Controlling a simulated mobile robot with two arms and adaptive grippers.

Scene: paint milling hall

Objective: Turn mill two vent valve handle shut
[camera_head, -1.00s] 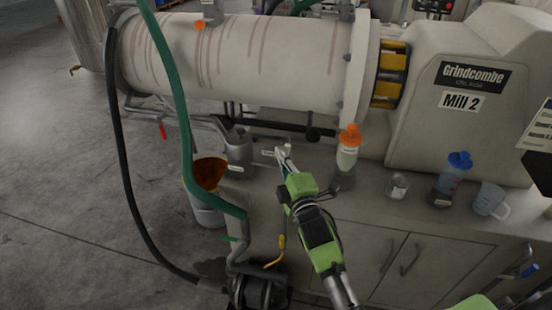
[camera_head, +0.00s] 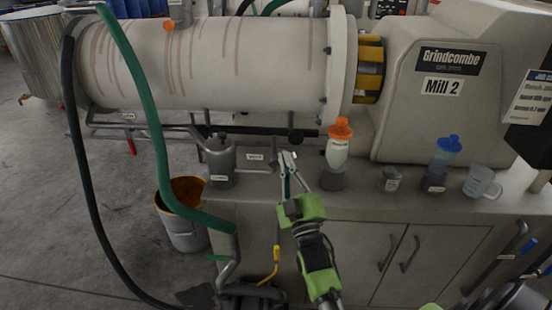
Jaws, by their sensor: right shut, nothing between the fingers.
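Mill 2 (camera_head: 440,85) carries its name plate on the right, with its pale, streaked drum (camera_head: 210,65) lying across the top. I cannot tell for sure which part is the vent valve handle. A black round knob (camera_head: 296,136) sits on a dark bar under the drum, and a red handle (camera_head: 131,146) hangs under the drum's left end. My right gripper (camera_head: 288,158) is shut and empty over the bench's back part, just below the black knob in the picture, right of a small white label (camera_head: 255,156). My left gripper is not in view.
On the bench (camera_head: 380,207) stand a grey can (camera_head: 221,165), an orange-capped bottle (camera_head: 338,150), a small jar (camera_head: 391,180), a blue-capped bottle (camera_head: 442,165) and a clear jug (camera_head: 482,183). A green hose (camera_head: 148,115) and a bucket (camera_head: 187,235) are at left.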

